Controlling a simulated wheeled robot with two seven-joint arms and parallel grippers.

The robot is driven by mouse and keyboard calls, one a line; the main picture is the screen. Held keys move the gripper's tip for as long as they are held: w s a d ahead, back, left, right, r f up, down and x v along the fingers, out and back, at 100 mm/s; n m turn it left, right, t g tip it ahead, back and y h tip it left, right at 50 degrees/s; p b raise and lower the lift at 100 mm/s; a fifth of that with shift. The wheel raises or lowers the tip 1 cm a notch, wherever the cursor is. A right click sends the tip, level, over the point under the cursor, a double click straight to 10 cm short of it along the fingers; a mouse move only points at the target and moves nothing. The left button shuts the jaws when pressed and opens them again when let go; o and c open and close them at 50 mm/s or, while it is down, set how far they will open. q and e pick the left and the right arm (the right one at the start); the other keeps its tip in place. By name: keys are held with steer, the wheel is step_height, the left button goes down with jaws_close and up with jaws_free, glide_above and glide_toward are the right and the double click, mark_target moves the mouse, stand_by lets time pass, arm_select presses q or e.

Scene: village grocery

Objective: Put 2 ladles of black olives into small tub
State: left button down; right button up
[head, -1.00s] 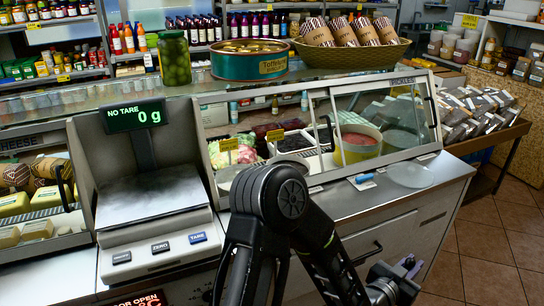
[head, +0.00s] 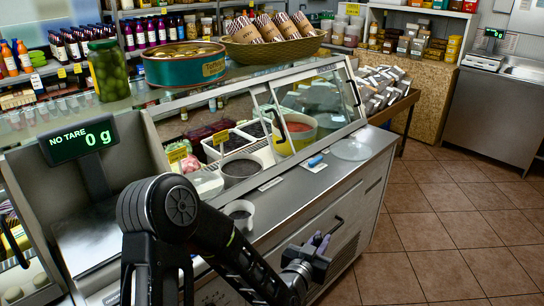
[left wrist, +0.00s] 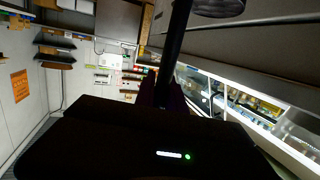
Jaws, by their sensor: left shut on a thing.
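My left gripper (head: 318,244) hangs low in front of the counter, near a cabinet handle. In the left wrist view its purple fingers (left wrist: 163,92) are shut on a dark rod, seemingly the ladle's handle (left wrist: 178,45). A dark rounded thing at the top edge of that view may be the ladle's bowl; I cannot tell. A small white tub (head: 238,210) stands on the counter ledge beside my arm; its inside looks dark, contents unclear. A round container of dark food, seemingly black olives (head: 240,168), sits in the display case. My right gripper is out of view.
The glass-fronted case (head: 330,100) has an opening above the food bins. A clear round lid (head: 351,149) and a blue-and-white item (head: 316,161) lie on the ledge. The scale (head: 95,235) stands at left, reading 0 g. The tiled floor (head: 450,220) at right is clear.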

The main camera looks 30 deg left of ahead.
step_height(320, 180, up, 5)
steer(key=p, duration=0.4)
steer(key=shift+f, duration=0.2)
arm_select(q)
steer(key=a+r+n+y+p, duration=0.2)
steer(key=a+r, duration=0.5)
steer(key=r, duration=0.4)
steer(key=a+r+n+g+y+p, duration=0.1)
steer(key=a+r+n+y, duration=0.2)
steer(key=a+r, duration=0.4)
step_height(320, 180, up, 4)
steer(key=shift+w+r+g+y+p, duration=0.15)
steer(key=shift+g+y+p, duration=0.2)
steer(key=shift+y, duration=0.55)
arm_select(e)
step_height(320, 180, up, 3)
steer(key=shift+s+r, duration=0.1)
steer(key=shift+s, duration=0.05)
arm_select(q)
steer(key=shift+f, duration=0.2)
